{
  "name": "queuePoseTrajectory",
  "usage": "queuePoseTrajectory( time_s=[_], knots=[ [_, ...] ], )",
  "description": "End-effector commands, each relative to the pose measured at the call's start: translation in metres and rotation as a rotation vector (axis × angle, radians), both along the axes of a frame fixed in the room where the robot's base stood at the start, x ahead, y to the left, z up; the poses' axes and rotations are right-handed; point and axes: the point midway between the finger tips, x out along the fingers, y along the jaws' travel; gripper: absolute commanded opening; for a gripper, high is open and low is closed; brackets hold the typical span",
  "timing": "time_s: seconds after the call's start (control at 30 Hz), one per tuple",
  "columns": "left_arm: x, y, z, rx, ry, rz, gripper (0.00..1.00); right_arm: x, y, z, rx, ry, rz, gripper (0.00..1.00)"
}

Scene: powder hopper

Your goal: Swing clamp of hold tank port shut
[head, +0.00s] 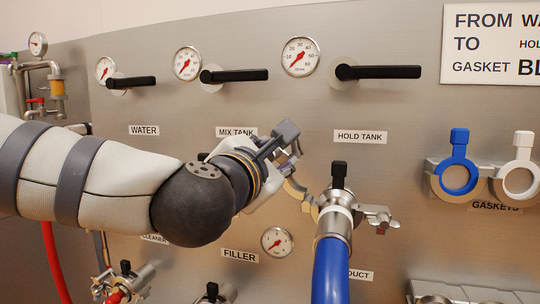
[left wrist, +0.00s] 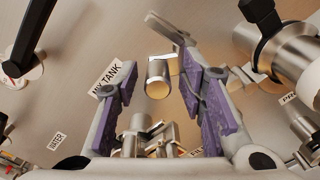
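The hold tank port (head: 333,213) is under the HOLD TANK label (head: 360,137), with a black tab (head: 339,172) on top and a blue hose (head: 331,270) below. Its metal clamp looks swung open: a curved half (head: 295,190) sticks out up-left, and a part with a wing-shaped knob (head: 378,216) sticks out right. My left gripper (head: 289,142) is up-left of the port, close to the curved half. In the left wrist view its purple-padded fingers (left wrist: 158,100) are spread, with a metal cylinder (left wrist: 158,78) showing between them; I cannot tell whether they touch it. My right gripper is not in view.
Black valve handles (head: 378,72) and gauges (head: 300,57) line the panel above. A blue gasket (head: 457,175) and a white gasket (head: 517,180) hang at the right. A FILLER gauge (head: 277,242) sits below my left gripper.

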Motion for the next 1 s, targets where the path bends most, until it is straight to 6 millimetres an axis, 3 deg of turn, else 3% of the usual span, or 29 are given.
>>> queuePoseTrajectory(
  time_s=[0.17, 0.37, 0.73, 1.0],
  knots=[
    [0.003, 0.004, 0.004, -0.006, -0.01, 0.014, 0.0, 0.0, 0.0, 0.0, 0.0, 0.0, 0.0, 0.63],
    [0.003, 0.004, 0.005, -0.006, -0.01, 0.015, 0.0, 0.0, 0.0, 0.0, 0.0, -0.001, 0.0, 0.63],
    [-0.008, -0.028, 0.021, -0.005, -0.013, 0.013, 0.0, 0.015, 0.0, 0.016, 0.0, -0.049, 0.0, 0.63],
    [-0.008, -0.03, 0.02, -0.007, -0.012, 0.013, 0.0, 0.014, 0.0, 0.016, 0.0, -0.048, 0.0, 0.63]
  ],
)
